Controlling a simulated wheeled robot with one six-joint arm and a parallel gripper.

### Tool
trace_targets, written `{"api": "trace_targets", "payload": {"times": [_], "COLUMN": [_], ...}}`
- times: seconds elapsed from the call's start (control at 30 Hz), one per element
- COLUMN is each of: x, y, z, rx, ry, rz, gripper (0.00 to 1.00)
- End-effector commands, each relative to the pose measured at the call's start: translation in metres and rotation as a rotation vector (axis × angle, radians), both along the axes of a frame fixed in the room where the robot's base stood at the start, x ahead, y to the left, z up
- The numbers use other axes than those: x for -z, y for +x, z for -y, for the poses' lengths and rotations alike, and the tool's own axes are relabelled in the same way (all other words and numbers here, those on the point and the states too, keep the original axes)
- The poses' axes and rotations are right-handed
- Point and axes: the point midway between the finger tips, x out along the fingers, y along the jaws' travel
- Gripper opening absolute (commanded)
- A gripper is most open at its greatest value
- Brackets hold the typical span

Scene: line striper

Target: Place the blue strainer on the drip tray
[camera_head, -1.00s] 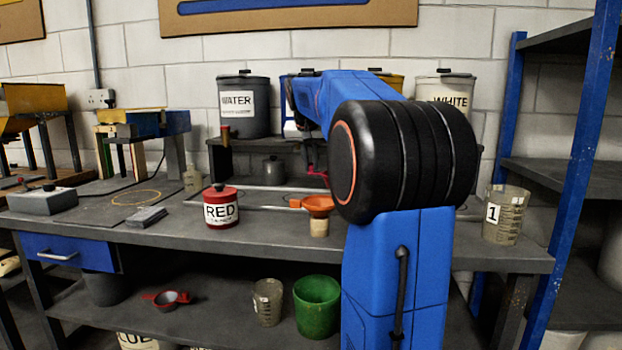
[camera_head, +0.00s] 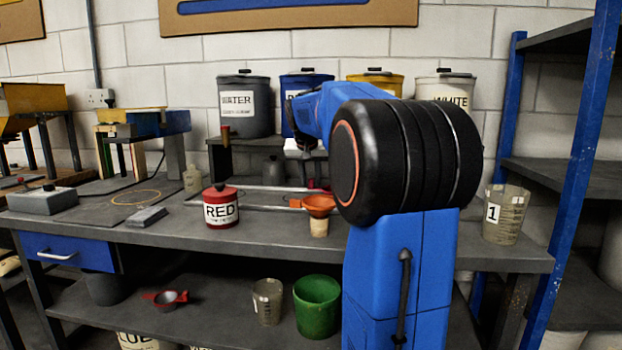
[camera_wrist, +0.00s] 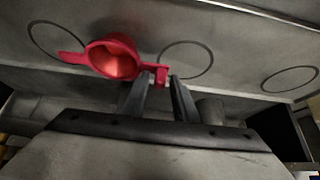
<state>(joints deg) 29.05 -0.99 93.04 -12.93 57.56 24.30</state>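No blue strainer shows in either view. My gripper (camera_wrist: 163,78) has its two fingers on either side of the end tab of a red strainer (camera_wrist: 112,60), funnel-shaped with a second tab on the left. The fingers appear shut on that tab. The red strainer is over a grey surface (camera_wrist: 230,45) with dark ring marks, between two rings; whether it touches is unclear. This surface may be the drip tray. In the head view my arm hides most of the gripper, and a bit of red (camera_head: 318,184) shows below the wrist.
An orange funnel (camera_head: 318,204) sits on a small jar on the bench (camera_head: 270,236). A RED pot (camera_head: 221,208) stands left of it. Another red strainer (camera_head: 168,298) and a green bucket (camera_head: 317,306) are on the lower shelf. A cup marked 1 (camera_head: 506,216) stands at right.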

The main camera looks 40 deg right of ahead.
Motion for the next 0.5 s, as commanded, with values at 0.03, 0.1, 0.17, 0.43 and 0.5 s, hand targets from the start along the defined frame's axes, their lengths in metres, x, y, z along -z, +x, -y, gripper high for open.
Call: {"api": "trace_targets", "payload": {"times": [0.03,0.1,0.17,0.43,0.5], "x": [0.000,0.000,0.000,-0.008,-0.015], "y": [0.000,0.000,0.000,-0.002,-0.004], "z": [0.000,0.000,0.000,-0.002,-0.005], "rx": [0.000,0.000,0.000,0.000,-0.001], "ry": [0.000,0.000,0.000,-0.001,-0.002], "rz": [0.000,0.000,0.000,0.001,0.003], "gripper": [0.32,0.32,0.32,0.32,0.32]}}
